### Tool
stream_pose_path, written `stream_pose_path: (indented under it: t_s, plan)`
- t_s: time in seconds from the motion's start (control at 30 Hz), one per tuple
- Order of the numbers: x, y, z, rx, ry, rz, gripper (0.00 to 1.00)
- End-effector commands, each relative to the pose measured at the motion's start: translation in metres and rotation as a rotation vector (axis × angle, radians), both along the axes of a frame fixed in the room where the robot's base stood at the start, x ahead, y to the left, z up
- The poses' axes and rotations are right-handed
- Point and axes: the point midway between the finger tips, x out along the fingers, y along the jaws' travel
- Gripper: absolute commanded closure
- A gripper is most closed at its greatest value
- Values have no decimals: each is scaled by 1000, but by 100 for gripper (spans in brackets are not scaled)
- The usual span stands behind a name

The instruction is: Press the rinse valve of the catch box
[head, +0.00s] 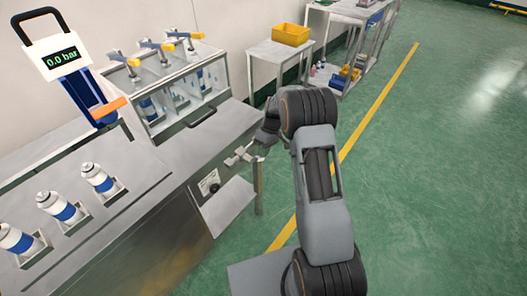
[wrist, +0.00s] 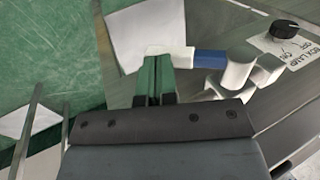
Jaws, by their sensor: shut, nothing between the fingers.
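The rinse valve (wrist: 238,66) appears in the wrist view as a white fitting with a blue-sleeved lever (wrist: 210,59) reaching left to a pale end. In the head view the pale fitting (head: 240,156) stands out at the bench's right front. My gripper (wrist: 156,62) is shut and empty; its green and black fingertips overlap the lever's pale end in the wrist view. I cannot tell whether they touch it. In the head view my fingers are mostly hidden by the wrist.
A black knob (wrist: 287,28) on a BOX LAMP plate lies right of the valve. Bottles (head: 97,177) stand in holders on the bench, and a gauge (head: 62,58) reads 0.0 bar. A yellow bin (head: 291,34) sits on a side table. The green floor at right is open.

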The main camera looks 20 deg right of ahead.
Motion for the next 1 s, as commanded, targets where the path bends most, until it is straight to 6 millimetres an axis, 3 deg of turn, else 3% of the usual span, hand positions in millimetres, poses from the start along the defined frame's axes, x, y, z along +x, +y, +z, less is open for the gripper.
stream_pose_path:
  t_s: [0.17,0.7,1.0]
  plan:
    - [2,-3,6,-1,-1,1,100]
    - [33,-49,79,0,-3,8,100]
    - [44,-66,105,0,-1,7,100]
